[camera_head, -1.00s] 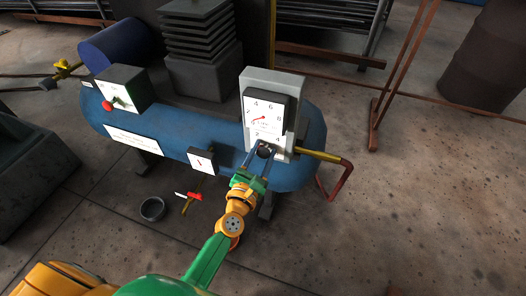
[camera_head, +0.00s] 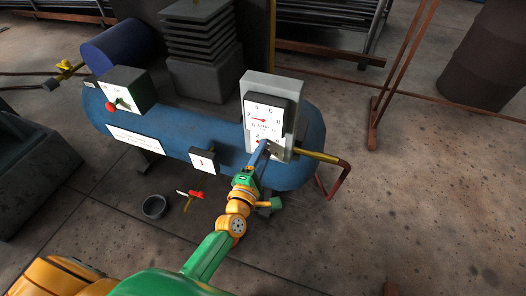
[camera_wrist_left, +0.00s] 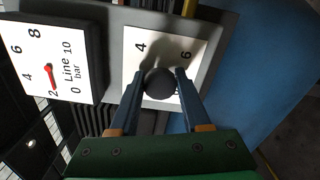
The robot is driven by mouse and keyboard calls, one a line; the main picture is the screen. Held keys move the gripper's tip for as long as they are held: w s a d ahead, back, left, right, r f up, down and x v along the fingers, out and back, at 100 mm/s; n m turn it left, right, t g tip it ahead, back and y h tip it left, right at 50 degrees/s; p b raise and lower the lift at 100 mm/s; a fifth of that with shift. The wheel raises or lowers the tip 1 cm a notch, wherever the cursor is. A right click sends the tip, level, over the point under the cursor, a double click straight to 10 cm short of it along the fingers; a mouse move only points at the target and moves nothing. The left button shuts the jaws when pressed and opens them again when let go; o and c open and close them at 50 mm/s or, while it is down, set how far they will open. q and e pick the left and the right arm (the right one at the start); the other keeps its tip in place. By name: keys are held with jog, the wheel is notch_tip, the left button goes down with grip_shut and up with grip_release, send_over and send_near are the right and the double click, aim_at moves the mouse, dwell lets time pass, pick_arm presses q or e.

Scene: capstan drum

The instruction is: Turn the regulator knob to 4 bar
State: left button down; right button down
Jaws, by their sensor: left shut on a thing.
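The black round regulator knob (camera_wrist_left: 160,84) sits on a white scale plate (camera_wrist_left: 150,48) with a 4 and a 6 showing; other marks are partly hidden. My left gripper (camera_wrist_left: 160,76) is shut on the knob, one blue finger on each side. In the head view the left gripper (camera_head: 264,149) reaches the plate below the gauge and hides most of the knob. The pressure gauge (camera_head: 265,117), marked Line bar, sits above it. Its red needle points near 2 in both views. My right gripper is not in view.
The plate is on a grey panel at the right of a blue tank (camera_head: 182,135). A yellow pipe (camera_head: 316,155) and red handle (camera_head: 338,181) stick out to the right. A small gauge (camera_head: 202,160), red-handled valve (camera_head: 189,194) and dark cup (camera_head: 154,207) are left of my arm.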

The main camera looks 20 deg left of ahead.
pick_arm(q)
jog(key=m+p, duration=0.1)
jog(key=m, duration=0.4)
jog(key=shift+m, duration=0.3)
jog(key=m+p, duration=0.1)
jog(key=m, duration=0.4)
jog(key=shift+p, duration=0.4)
jog(key=m+p, duration=0.1)
jog(key=m, duration=0.4)
jog(key=shift+m, duration=2.5)
jog(key=shift+c, duration=1.9)
grip_release()
jog(key=shift+s, duration=0.1)
